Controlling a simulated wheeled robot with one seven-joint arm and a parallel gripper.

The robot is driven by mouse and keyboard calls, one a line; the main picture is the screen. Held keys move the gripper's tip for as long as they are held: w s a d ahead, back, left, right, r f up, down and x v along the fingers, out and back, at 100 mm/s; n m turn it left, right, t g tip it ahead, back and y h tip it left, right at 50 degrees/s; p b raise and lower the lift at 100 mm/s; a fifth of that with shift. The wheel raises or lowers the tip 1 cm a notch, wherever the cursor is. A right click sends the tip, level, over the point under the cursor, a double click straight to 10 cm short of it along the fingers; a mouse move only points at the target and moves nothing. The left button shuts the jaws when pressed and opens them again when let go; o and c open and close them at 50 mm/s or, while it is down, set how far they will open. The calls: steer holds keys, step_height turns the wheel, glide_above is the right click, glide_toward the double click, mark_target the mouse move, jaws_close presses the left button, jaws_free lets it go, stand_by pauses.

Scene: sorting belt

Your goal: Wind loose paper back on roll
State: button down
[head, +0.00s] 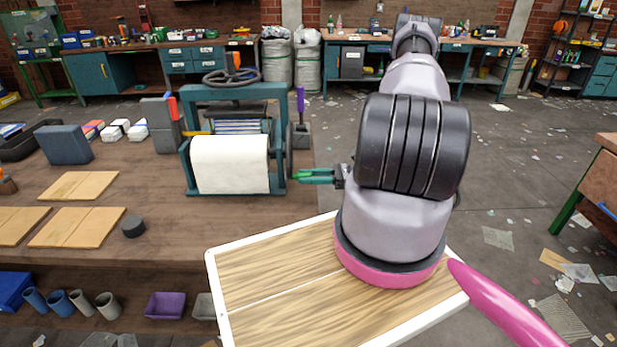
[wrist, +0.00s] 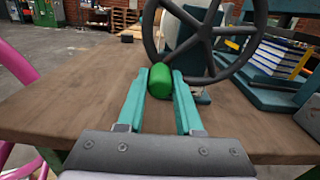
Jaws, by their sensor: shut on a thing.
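A wide white paper roll (head: 230,165) sits in a teal frame (head: 187,177) on the workbench. No loose paper can be told apart from the roll. A dark spoked side wheel (wrist: 203,38) stands at the frame's right side, with a green handle (wrist: 160,82) near its lower rim. My gripper (head: 300,176) has come in from the right and is shut on this handle. In the wrist view its two teal fingers (wrist: 160,84) lie on either side of the handle. The side wheel is seen nearly edge-on in the head view (head: 290,151).
A handwheel (head: 231,76) tops the frame. A purple-handled tool (head: 300,105) stands behind the side wheel. Wooden boards (head: 77,227) and a black puck (head: 132,227) lie on the bench (head: 160,235) to the left. A white-rimmed wooden tray (head: 280,290) is below my arm.

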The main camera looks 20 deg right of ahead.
mark_target(291, 173)
stand_by(0.7)
steer(key=r+m, duration=0.1)
steer(key=s+m, duration=0.1)
steer(key=m, duration=0.1)
steer(key=r+m, duration=0.1)
steer(key=m, duration=0.1)
steer(key=shift+s+a+r, duration=0.35)
steer(key=r+m, duration=0.2)
steer(key=m, duration=0.1)
steer(key=r+m, duration=0.2)
steer(key=m, duration=0.2)
steer(key=r+m, duration=0.2)
steer(key=m, duration=0.2)
steer(key=shift+w+d+r, duration=0.15)
steer(key=shift+w+r, duration=0.15)
steer(key=shift+r, duration=0.1)
steer(key=shift+w+d+r+m, duration=0.1)
steer(key=shift+w+r+m, duration=0.2)
steer(key=shift+m, duration=0.3)
steer(key=shift+w+d+r+m, duration=0.15)
steer(key=shift+r+m, duration=0.15)
steer(key=shift+m, duration=0.3)
steer(key=shift+w+d+r+m, duration=0.1)
steer(key=shift+w+r+m, duration=0.2)
steer(key=shift+m, duration=0.3)
steer(key=shift+w+d+r+m, duration=0.1)
steer(key=shift+w+r+m, duration=0.15)
steer(key=shift+m, duration=0.35)
